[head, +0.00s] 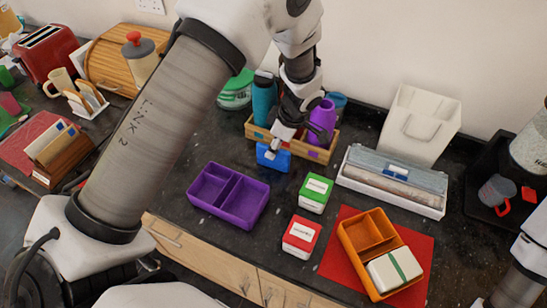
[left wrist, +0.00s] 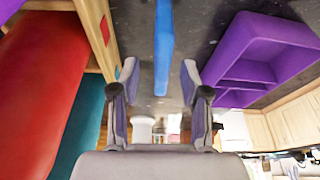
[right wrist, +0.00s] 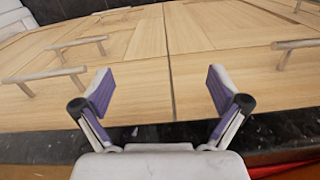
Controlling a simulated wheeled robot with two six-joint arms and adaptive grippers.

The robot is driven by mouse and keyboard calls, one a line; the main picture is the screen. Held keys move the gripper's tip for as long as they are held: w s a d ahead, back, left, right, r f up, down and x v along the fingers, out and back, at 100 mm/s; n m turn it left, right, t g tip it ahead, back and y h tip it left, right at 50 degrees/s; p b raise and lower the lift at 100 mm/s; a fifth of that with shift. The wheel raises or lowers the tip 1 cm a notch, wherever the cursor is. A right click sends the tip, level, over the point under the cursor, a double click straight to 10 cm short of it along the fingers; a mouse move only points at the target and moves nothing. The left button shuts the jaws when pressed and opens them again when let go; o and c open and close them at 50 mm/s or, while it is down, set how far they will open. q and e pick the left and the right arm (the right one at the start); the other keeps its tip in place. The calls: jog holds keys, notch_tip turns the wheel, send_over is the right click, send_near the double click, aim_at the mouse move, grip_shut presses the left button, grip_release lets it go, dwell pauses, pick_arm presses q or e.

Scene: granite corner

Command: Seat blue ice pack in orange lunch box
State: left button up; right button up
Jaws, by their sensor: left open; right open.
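The blue ice pack (head: 273,158) stands on the dark counter in front of the wooden caddy, partly hidden by my left gripper (head: 278,143). In the left wrist view the pack (left wrist: 164,45) shows as a narrow blue strip between the open fingers (left wrist: 160,78), with a gap on each side. The orange lunch box (head: 352,249) lies on a red mat at the right. Its back compartment looks empty; a white box with a green band (head: 394,271) sits in its front part. My right gripper (right wrist: 160,90) is open and empty, facing wooden drawer fronts.
The caddy (head: 318,155) holds teal and purple bottles. A long white tray (head: 392,180) lies behind the lunch box.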

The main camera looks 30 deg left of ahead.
pick_arm(q)
jog(key=shift+s, duration=0.15)
jog(key=shift+f+b, duration=0.1)
jog(key=shift+b, duration=0.2)
grip_shut()
